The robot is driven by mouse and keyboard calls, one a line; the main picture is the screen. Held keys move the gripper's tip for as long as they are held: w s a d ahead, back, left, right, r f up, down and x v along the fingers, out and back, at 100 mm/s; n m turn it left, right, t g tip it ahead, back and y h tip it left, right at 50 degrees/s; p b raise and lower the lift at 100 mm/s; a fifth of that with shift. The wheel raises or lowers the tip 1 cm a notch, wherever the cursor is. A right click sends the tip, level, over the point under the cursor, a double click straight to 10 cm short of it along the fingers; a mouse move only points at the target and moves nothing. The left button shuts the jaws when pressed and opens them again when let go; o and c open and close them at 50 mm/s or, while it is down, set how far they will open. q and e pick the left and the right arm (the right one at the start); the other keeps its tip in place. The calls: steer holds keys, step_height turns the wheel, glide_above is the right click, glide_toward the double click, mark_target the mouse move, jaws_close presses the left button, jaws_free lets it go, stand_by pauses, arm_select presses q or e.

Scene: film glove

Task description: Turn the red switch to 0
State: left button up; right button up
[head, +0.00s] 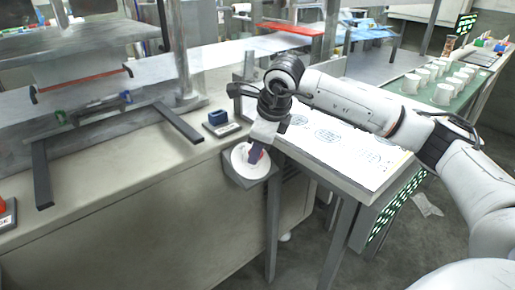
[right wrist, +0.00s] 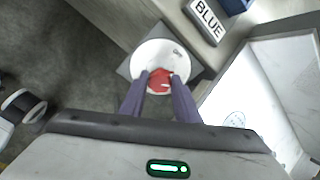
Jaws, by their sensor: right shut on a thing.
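The red switch (right wrist: 159,80) sits in the middle of a round white dial (right wrist: 150,50) on a grey box at the machine's edge. In the head view the dial (head: 240,162) is partly covered by my right gripper (head: 254,158). The right gripper (right wrist: 160,82) is shut on the red switch, with one dark finger on each side of it in the right wrist view. Small dark marks show on the dial above the switch, too small to read surely. My left gripper is not in view.
A blue block (head: 217,117) stands on the machine bench beside the dial, by a sign reading BLUE (right wrist: 206,18). A slanted white panel with drawings (head: 335,140) lies right of the dial. White cups (head: 443,92) stand on a green surface at the far right.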

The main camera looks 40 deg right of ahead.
steer(key=n+b, duration=0.1)
steer(key=n, duration=0.4)
steer(key=shift+s+n+t, duration=0.1)
steer(key=shift+n+t, duration=0.2)
steer(key=shift+t, duration=0.1)
steer(key=n+b, duration=0.1)
steer(key=n, duration=0.3)
steer(key=shift+a+n+t, duration=0.1)
steer(key=shift+n+t, duration=0.2)
steer(key=shift+n, duration=0.1)
steer(key=o, duration=1)
steer(key=shift+o, duration=0.2)
steer(key=v, duration=1)
steer(key=shift+a+p, duration=0.2)
steer(key=shift+p, duration=0.2)
steer(key=shift+s, duration=0.15)
